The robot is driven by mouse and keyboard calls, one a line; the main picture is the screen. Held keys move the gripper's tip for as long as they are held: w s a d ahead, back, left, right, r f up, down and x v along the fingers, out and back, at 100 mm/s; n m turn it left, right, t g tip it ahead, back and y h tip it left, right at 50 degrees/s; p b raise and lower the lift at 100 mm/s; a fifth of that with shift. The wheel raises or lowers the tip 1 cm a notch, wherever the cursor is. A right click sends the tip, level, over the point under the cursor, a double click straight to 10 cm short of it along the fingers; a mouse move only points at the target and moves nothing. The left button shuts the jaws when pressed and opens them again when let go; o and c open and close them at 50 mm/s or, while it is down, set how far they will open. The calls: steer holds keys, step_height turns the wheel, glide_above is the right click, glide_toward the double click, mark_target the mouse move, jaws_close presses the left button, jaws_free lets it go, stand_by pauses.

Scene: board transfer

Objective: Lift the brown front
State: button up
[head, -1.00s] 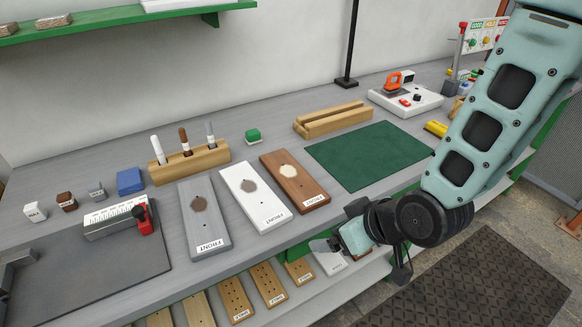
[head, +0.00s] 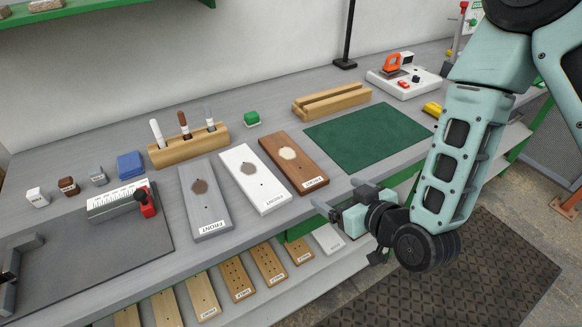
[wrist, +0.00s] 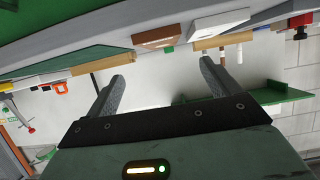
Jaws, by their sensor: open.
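The brown front (head: 297,160) is a flat wooden board with a pale round patch and a FRONT label at its near end. It lies on the grey bench, rightmost of three boards, and also shows in the wrist view (wrist: 158,37). My gripper (head: 338,196) is open and empty, at the bench's front edge, right of and nearer than the board's label end. In the wrist view my gripper (wrist: 161,74) has its two fingers spread apart, with the board's edge beyond them. It is not touching the board.
The white front (head: 252,180) lies close beside the brown one, and the grey front (head: 205,198) is left of that. A green mat (head: 365,138) lies to the right. A slotted wooden block (head: 331,103) stands behind. A lower shelf (head: 215,290) holds several drilled boards.

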steer(key=p, duration=0.2)
glide_toward(301, 169)
steer(key=x, duration=0.3)
steer(key=shift+w+a+f, duration=0.1)
steer(key=shift+f, duration=0.3)
steer(key=p+x, duration=0.1)
steer(key=x, duration=0.2)
steer(key=p+x, duration=0.1)
steer(key=shift+w+a+r+p, duration=0.2)
steer(key=shift+w+r+p, duration=0.1)
steer(key=shift+w+p, duration=0.05)
steer(key=shift+w+a+f, duration=0.15)
steer(key=shift+w+f, duration=0.1)
steer(key=c, duration=0.9)
